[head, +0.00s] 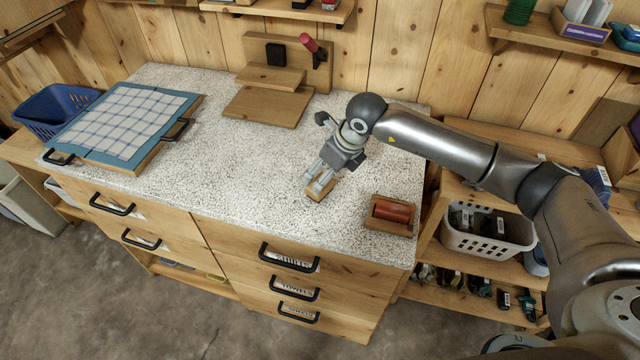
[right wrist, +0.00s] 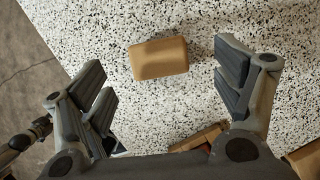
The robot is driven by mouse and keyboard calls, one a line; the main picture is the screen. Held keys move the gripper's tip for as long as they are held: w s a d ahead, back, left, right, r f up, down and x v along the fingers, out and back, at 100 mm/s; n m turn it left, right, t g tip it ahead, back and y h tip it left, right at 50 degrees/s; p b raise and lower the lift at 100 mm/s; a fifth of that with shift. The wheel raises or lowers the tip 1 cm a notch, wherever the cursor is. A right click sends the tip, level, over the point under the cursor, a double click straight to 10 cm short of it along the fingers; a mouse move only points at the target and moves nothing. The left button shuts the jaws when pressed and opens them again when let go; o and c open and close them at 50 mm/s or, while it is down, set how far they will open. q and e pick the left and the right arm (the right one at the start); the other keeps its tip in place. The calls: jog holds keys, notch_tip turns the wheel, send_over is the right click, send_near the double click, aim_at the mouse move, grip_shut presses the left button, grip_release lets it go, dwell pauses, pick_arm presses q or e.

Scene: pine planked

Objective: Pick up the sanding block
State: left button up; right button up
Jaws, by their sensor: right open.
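The sanding block, a small tan block with rounded edges (right wrist: 158,58), lies flat on the speckled white countertop (head: 240,175). In the head view only part of the block (head: 319,194) shows below my right gripper (head: 318,185), which points down over it. In the right wrist view my right gripper (right wrist: 166,80) is open, with finger pads to the left and right of the block. There is counter visible between the block and each pad, and nothing is held. My left gripper is not in view.
A wooden tray with a red cylinder (head: 393,211) sits at the counter's front right. A wooden stand (head: 265,105) is at the back. A board with checked cloth (head: 125,115) lies at the left. The left-middle counter is clear.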

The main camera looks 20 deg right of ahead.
jog(key=shift+a+f+p, duration=0.15)
jog(key=shift+f+p, duration=0.3)
jog(key=p+x, duration=0.1)
jog(key=x, duration=0.2)
jog(key=shift+f+p, duration=0.25)
jog(key=shift+p, duration=0.1)
jog(key=shift+w+a+f, duration=0.15)
jog(key=shift+w+f, duration=0.05)
jog(key=shift+f, duration=0.35)
jog(key=c, duration=1.2)
jog(key=shift+r, duration=0.15)
